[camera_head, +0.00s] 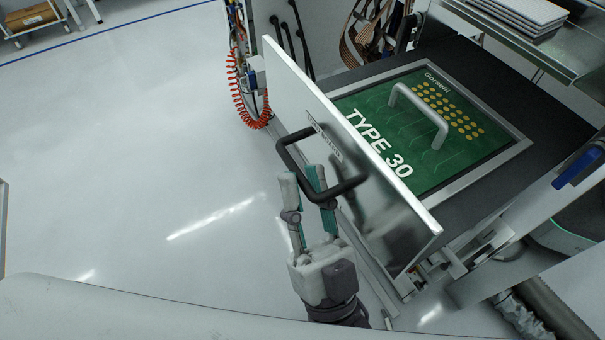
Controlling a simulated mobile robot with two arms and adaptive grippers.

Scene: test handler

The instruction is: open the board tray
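The board tray has a tall metal front panel (385,215) with a black U-shaped handle (341,188) on its outer face. Behind the panel lies a green board (449,172) marked "TYPE 30", in a metal frame with a light grey handle (436,123) on top. My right gripper (302,174) is at the black handle, its fingers pointing away from me. The fingers are spread, with the handle's outer bar seemingly between them. A gap shows between the fingers, and I cannot tell whether either touches the bar. My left gripper is not in view.
A red coiled hose (238,88) hangs beside the panel's far end. A metal shelf with stacked plates (520,12) stands at the upper right. A blue latch (578,166) is at the right. The white floor (120,150) left of the panel is clear.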

